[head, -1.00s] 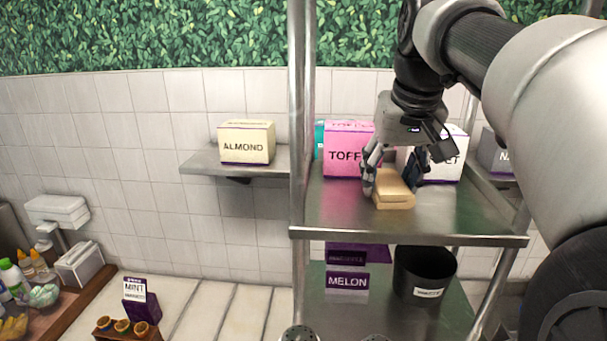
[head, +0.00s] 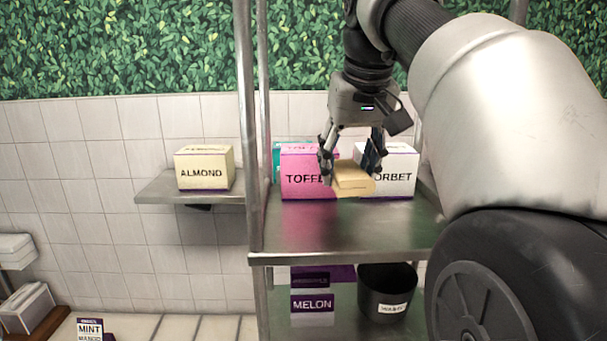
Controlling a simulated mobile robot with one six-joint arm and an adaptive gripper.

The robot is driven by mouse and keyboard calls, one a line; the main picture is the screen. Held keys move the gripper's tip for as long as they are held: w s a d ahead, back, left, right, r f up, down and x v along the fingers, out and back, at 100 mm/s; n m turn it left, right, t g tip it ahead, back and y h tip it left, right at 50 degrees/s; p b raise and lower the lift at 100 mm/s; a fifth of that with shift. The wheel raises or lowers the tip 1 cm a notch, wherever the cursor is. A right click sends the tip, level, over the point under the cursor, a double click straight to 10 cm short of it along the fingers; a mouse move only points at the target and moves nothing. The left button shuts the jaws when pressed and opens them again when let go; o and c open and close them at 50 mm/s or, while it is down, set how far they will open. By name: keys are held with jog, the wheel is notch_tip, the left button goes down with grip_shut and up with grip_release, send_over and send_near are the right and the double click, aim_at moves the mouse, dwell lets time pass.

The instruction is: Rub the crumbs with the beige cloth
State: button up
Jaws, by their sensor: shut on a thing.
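The beige cloth (head: 353,180) is a folded, block-like pad in the head view. My gripper (head: 350,165) is shut on it, with one finger on each side. The cloth hangs in front of the pink toffee box and the white sorbet box, seemingly a little above the metal shelf (head: 340,228). I cannot make out any crumbs in this view.
The pink toffee box (head: 305,172), a teal box (head: 279,160) and the white sorbet box (head: 400,172) stand at the shelf's back. A metal post (head: 249,130) rises at its left. An almond box (head: 205,168) sits on a side shelf. Below are a melon box (head: 312,304) and black bin (head: 386,293).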

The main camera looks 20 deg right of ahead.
jog(key=shift+r, duration=0.15)
jog(key=shift+r, duration=1.35)
jog(key=shift+f, duration=0.1)
